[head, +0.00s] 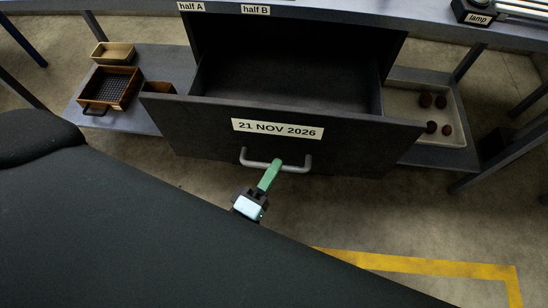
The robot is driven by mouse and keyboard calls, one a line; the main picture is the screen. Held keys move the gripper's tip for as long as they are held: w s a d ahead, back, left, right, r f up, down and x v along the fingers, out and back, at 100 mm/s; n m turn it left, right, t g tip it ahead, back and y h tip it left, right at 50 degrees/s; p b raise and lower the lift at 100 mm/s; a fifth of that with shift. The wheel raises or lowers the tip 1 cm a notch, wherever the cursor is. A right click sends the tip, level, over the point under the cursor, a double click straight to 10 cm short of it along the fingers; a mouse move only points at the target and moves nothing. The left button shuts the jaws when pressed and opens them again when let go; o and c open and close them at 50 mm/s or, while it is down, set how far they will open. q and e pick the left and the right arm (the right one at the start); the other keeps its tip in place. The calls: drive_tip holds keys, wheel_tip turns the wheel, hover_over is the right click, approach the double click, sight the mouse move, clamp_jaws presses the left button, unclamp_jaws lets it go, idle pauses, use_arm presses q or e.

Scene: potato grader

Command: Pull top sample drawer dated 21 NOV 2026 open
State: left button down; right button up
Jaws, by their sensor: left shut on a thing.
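The dark grey top sample drawer (200,113) carries a white label (278,129) reading 21 NOV 2026. It stands well out from its cabinet, and the part of its inside that shows is bare. Its pale grey bar handle (293,168) is on the front below the label. My left gripper (270,174), with green fingers, is shut on the handle near its middle. The large dark shape across the lower left hides the floor and part of my arm. My right gripper is not in view.
Left of the drawer, a low shelf holds a wooden sieve tray (111,87) and a small tan box (113,53). At right, a pale tray (399,104) holds several dark potatoes. A yellow line (430,265) crosses the floor.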

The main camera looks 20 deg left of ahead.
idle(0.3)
use_arm(q)
drive_tip(key=c, duration=1.5)
unclamp_jaws()
drive_tip(key=shift+o, duration=0.2)
drive_tip(key=shift+s, duration=0.1)
drive_tip(key=d+v, duration=0.1)
drive_tip(key=v, duration=0.6)
drive_tip(key=shift+s+a+b, duration=0.4)
drive_tip(key=shift+a, duration=0.15)
drive_tip(key=shift+f, duration=0.1)
